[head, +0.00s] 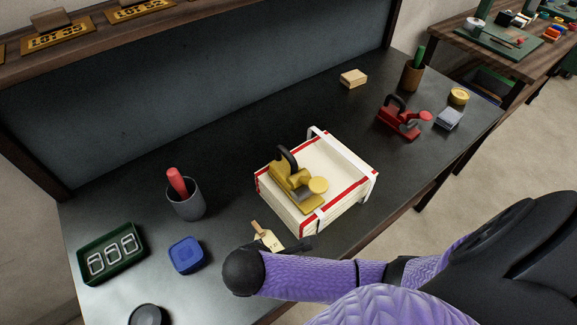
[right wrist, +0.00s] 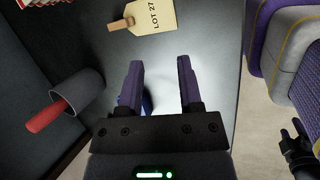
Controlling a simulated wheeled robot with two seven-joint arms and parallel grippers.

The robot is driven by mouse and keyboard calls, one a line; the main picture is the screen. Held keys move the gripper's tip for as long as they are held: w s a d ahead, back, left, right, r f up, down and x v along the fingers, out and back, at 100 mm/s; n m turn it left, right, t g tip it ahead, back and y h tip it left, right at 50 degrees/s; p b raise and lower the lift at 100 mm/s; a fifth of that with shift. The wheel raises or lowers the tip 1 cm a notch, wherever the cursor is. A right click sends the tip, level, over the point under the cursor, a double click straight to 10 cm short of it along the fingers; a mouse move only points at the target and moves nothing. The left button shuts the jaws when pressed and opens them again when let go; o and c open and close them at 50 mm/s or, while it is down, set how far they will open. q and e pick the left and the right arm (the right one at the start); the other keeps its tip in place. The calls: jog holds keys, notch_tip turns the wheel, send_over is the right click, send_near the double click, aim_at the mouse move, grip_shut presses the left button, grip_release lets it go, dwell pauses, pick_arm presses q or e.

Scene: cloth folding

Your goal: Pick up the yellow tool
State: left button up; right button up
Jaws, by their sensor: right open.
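The yellow tool (head: 298,187), with a black looped handle and a round yellow knob, rests on top of a cream, red-edged stack (head: 330,160) bound with white straps. The tool does not show in the right wrist view, where only a corner of the stack (right wrist: 38,2) shows at the top left. My right gripper (right wrist: 158,68) is open and empty, with its two purple fingers apart and pointing toward a LOT 27 tag (right wrist: 150,17). In the head view my right forearm ends just in front of the stack and largely hides the gripper.
A grey cup with a red-handled item (head: 186,198), a blue box (head: 186,255) and a green tray (head: 110,254) stand left of the stack. A red tool (head: 400,120), a small block (head: 353,78) and a brown cup (head: 413,76) lie beyond it.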

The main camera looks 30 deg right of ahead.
jog(key=w+d+r+n+t+h, duration=0.3)
jog(key=w+d+r+n+h, duration=0.1)
jog(key=w+r+n, duration=0.15)
jog(key=n+t+h+b, duration=0.2)
jog(key=n+h+b, duration=0.1)
jog(key=n, duration=0.1)
send_near(292, 169)
jog(key=shift+m, duration=0.25)
jog(key=x, duration=0.4)
jog(key=shift+s+d+f, duration=0.1)
jog(key=shift+s+d, duration=0.05)
jog(key=b+x, duration=0.1)
jog(key=x, duration=0.5)
jog(key=shift+w+d+b, duration=0.25)
jog(key=shift+w+b, duration=0.1)
jog(key=shift+g, duration=0.3)
jog(key=c, duration=0.5)
grip_shut()
